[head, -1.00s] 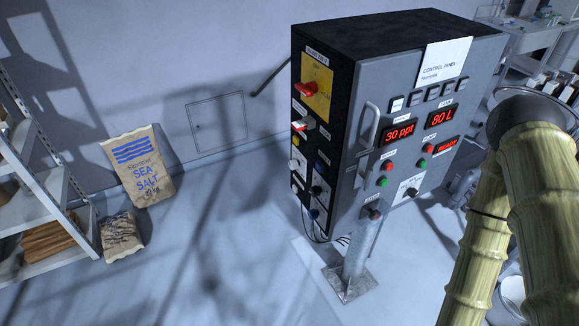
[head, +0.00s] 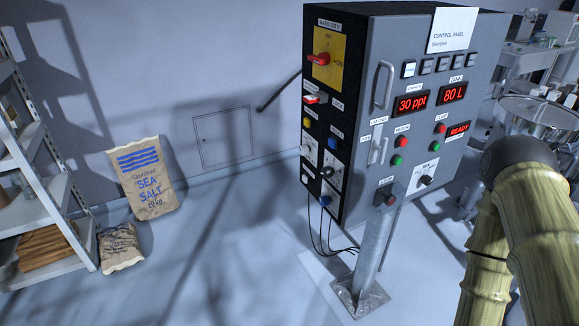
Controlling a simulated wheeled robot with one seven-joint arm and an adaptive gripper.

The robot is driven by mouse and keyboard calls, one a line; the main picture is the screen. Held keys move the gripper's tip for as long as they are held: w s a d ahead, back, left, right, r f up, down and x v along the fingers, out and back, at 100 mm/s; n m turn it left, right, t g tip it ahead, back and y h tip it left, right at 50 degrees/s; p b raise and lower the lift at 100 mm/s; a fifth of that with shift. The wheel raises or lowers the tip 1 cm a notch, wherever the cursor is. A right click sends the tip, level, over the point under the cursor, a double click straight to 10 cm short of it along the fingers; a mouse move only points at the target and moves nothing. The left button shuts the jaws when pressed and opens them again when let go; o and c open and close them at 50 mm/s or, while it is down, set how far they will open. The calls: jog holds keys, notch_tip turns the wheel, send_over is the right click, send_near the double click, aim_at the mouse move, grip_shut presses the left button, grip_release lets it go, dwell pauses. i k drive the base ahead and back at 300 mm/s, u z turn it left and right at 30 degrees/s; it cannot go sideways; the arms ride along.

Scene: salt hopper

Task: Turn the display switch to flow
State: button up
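The control panel (head: 400,60) is a grey-fronted cabinet with a black side on a metal post, right of centre. Its front has lit red displays reading 30 ppt (head: 411,104) and 80 L (head: 453,93), and a smaller one reading READY (head: 459,131). A white lever switch (head: 378,151) sits on the left of the front. A black rotary knob (head: 425,181) sits on a white plate at lower right. The labels are too small to tell which control is the display switch. My gripper is not in view; only my arm links show at right.
The black side carries a red rotary switch (head: 320,59) on yellow and several smaller controls. Salt sacks (head: 147,190) and a metal shelf (head: 52,165) stand at left. Lab equipment stands behind my arm at right. The floor left of the post is clear.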

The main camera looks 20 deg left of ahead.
aim_at(304, 150)
jog(key=k, duration=0.15)
jog(key=u, duration=2.25)
jog(key=i, duration=1.3)
jog(key=z, duration=1.25)
